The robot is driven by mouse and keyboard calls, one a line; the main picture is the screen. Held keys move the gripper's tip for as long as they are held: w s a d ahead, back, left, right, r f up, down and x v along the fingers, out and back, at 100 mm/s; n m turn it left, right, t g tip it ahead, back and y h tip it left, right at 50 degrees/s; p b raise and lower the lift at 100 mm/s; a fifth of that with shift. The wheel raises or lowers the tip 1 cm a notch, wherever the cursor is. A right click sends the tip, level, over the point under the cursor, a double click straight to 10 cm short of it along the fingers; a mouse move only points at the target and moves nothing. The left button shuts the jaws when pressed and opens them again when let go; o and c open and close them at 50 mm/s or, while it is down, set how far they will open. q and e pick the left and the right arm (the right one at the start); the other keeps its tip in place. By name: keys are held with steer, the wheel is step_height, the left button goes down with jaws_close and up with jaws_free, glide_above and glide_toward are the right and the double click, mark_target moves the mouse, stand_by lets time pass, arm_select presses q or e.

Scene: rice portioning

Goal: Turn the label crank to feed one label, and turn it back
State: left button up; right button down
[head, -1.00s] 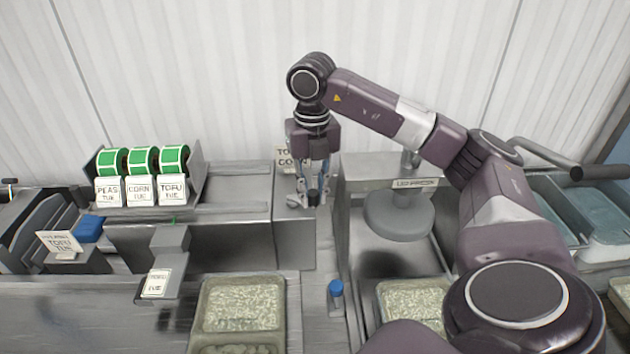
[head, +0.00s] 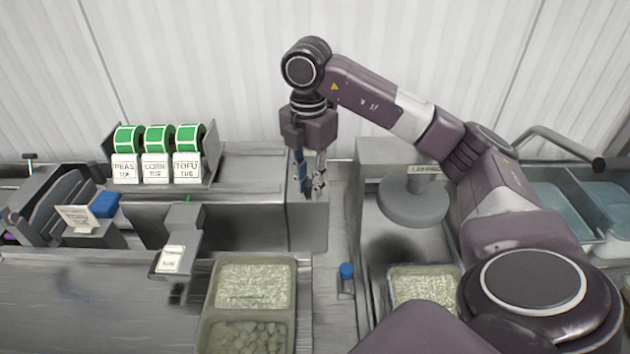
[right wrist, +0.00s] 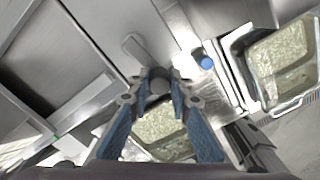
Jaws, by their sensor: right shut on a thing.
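My right gripper (head: 312,191) reaches down to the top of the grey box at the right end of the label machine. In the right wrist view its fingertips (right wrist: 158,90) are shut on the dark round knob (right wrist: 159,84) of the label crank. The crank's flat grey arm (right wrist: 136,50) runs from the knob along the box top. In the head view the fingers largely hide the crank. A printed white label (head: 171,258) lies on the sloping outlet (head: 186,232) of the machine. My left gripper is not in view.
Green label rolls (head: 158,139) for peas, corn and tofu stand in a holder at the left. A rice tray (head: 293,300) is in front. A blue-capped item (head: 346,271) stands in the gap beside it. The round press (head: 412,206) is right of the gripper.

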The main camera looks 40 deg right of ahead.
mark_target(305, 184)
steer(key=shift+w+a+r+m, duration=0.15)
steer(key=shift+w+a+m, duration=0.15)
steer(key=shift+m, duration=0.5)
steer(key=c, duration=1.8)
jaws_free()
steer(key=shift+o, duration=0.2)
step_height(305, 184, up, 12)
steer(key=shift+a+f, duration=0.1)
steer(key=shift+f, duration=0.1)
